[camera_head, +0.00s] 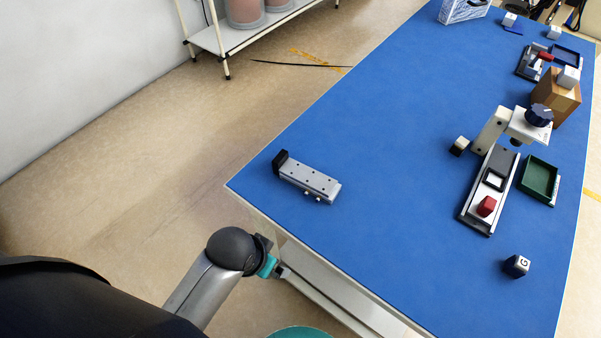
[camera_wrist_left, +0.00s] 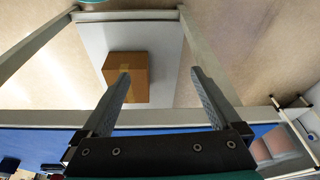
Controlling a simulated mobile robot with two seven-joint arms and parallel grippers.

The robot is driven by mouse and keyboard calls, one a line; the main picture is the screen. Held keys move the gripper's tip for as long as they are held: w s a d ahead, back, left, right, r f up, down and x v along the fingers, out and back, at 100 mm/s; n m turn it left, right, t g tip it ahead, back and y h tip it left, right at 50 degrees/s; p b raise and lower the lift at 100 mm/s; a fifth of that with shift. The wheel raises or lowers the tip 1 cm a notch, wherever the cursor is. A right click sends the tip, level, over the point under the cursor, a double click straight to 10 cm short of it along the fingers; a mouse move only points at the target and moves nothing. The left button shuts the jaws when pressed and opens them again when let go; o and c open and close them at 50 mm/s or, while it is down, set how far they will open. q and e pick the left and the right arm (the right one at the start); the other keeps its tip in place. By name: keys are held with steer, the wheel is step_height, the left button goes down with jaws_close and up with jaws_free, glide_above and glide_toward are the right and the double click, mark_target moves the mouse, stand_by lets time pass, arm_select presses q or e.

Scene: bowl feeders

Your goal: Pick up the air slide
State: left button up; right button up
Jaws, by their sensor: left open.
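The air slide (camera_head: 312,180) is a grey metal block with small dark holes, a black end plate at its left and small fittings on its near side. It lies on the blue table (camera_head: 390,130) near the left corner. My left gripper (camera_wrist_left: 160,73) is open and empty in the left wrist view. In the head view my left arm ends just off the table's near-left edge, short of the air slide, with the fingers mostly hidden. The air slide is not visible in the left wrist view. My right gripper is not in view.
In the left wrist view a cardboard box (camera_wrist_left: 140,77) sits on a shelf. The table around the air slide is clear.

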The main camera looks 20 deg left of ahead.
arm_select(q)
steer(key=w+d+r+m, duration=0.2)
steer(key=r, duration=0.1)
steer(key=w+d+r+m+h, duration=0.1)
steer(key=w+d+r+m, duration=0.1)
steer(key=d+r, duration=0.1)
steer(key=w+d+r+m+h, duration=0.1)
steer(key=w+d+r+m, duration=0.1)
steer(key=w+r, duration=0.1)
steer(key=shift+d+r+m, duration=0.3)
steer(key=shift+r, duration=0.4)
steer(key=w+d+r+m+g, duration=0.1)
steer(key=w+d+r+m, duration=0.1)
steer(key=w+m, duration=0.25)
step_height(320, 180, up, 8)
steer(key=m+g+y, duration=0.2)
steer(key=m+y, duration=0.1)
steer(key=m, duration=0.4)
glide_above(304, 174)
step_height(304, 174, down, 9)
steer(key=shift+w+a+f+b, duration=0.1)
steer(key=shift+w+f+b, duration=0.1)
steer(key=shift+b, duration=0.8)
step_height(304, 174, down, 5)
steer(key=shift+s+f+b, duration=0.1)
steer(key=shift+b, duration=0.8)
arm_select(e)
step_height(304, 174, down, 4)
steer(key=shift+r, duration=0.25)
